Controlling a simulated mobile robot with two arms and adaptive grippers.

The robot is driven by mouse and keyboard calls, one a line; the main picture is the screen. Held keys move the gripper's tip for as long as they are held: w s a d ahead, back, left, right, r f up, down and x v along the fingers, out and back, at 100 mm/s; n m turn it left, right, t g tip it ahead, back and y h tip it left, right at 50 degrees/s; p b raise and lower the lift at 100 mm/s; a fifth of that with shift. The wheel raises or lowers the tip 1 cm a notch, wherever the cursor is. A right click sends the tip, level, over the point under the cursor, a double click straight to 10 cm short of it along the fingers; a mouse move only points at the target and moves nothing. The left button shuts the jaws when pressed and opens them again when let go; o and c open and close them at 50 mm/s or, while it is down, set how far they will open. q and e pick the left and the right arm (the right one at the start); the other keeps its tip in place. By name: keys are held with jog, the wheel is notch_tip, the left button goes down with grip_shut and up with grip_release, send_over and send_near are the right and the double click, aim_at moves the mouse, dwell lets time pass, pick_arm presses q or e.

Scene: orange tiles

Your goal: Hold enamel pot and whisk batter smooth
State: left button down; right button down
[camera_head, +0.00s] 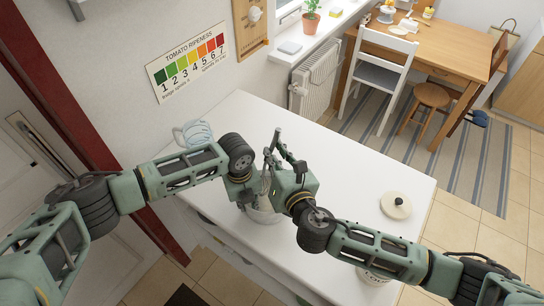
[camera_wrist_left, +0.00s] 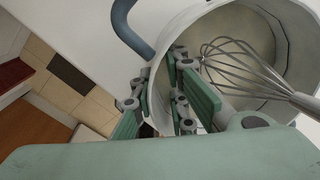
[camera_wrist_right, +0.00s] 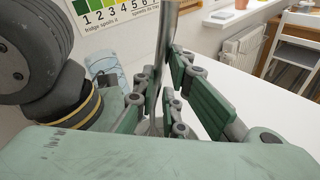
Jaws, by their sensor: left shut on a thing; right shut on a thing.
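The pale enamel pot (camera_head: 264,213) stands on the white counter, largely covered by my grippers in the head view. In the left wrist view its wide opening and pale wall (camera_wrist_left: 290,25) show, with a blue-grey handle (camera_wrist_left: 125,22) on its side. My left gripper (camera_wrist_left: 160,105) is shut on the pot's wall at the rim. The whisk (camera_wrist_left: 235,62) has its wire loops inside the pot and is tilted. My right gripper (camera_wrist_right: 160,95) is shut on the whisk's grey handle (camera_wrist_right: 169,35), above the pot. I cannot make out the batter's surface or texture.
A cream lid (camera_head: 396,206) with a dark knob lies on the counter (camera_head: 340,165) at right. A pale container (camera_head: 372,279) is partly hidden by my right arm. A bluish ribbed jug (camera_head: 196,133) stands at the back left. The counter's back middle is clear.

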pick_arm(q)
jog(key=shift+d+r, duration=0.1)
jog(key=shift+w, duration=0.1)
pick_arm(e)
notch_tip(320, 180, up, 8)
jog(key=w+d, duration=0.1)
jog(key=shift+w+d+r, duration=0.2)
jog(key=shift+w+r, duration=0.05)
dwell(0.6)
jog(key=shift+r, duration=0.15)
dwell(0.4)
pick_arm(q)
jog(key=shift+a, duration=0.2)
pick_arm(e)
jog(key=shift+r, duration=2.4)
pick_arm(q)
jog(key=c, duration=1.7)
grip_release()
jog(key=shift+o, duration=0.2)
